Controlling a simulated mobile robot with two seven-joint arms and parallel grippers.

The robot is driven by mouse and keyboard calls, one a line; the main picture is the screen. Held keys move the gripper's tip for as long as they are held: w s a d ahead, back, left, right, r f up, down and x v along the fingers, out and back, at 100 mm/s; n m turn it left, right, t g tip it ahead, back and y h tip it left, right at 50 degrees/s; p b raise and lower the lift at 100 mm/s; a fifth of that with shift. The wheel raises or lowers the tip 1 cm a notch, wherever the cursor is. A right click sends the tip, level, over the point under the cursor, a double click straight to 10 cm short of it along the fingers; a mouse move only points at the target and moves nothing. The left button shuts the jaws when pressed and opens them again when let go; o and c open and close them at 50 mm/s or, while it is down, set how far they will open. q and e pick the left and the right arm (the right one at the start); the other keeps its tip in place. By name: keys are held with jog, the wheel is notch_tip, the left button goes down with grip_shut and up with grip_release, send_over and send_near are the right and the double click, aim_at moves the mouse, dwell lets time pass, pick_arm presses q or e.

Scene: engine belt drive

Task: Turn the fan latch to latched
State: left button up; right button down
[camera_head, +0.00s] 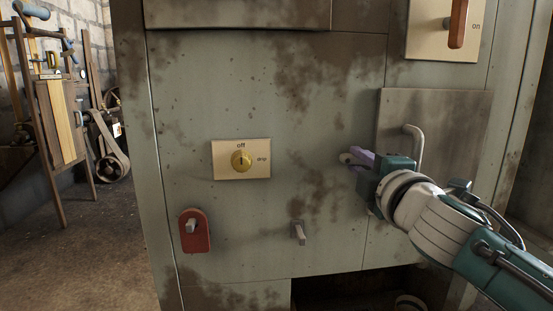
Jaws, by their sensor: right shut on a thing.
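My right gripper (361,159) reaches in from the right, in front of the grey cabinet face. Its purple fingers are shut on a small pale grey peg (346,158), whose rounded end sticks out to the left. The fingers and wrist hide most of the peg, and I cannot tell how it is fixed or turned. No part reads as "fan latch" from its label, so I cannot tell for sure whether this peg is the latch. My left gripper is not in view.
A curved door handle (416,145) is close to my right wrist. A red-brown lever (458,24) is above.

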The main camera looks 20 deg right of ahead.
jog(key=shift+f+n, duration=0.2)
jog(key=shift+n, duration=0.1)
dwell(0.4)
jog(key=c, duration=1.1)
grip_release()
jog(key=shift+d+r, duration=0.1)
jog(key=shift+o, duration=0.2)
jog(key=shift+s, duration=0.1)
jog(key=shift+s, duration=0.3)
jog(key=p+v, duration=0.1)
jog(key=v, duration=0.8)
jog(key=shift+p, duration=0.35)
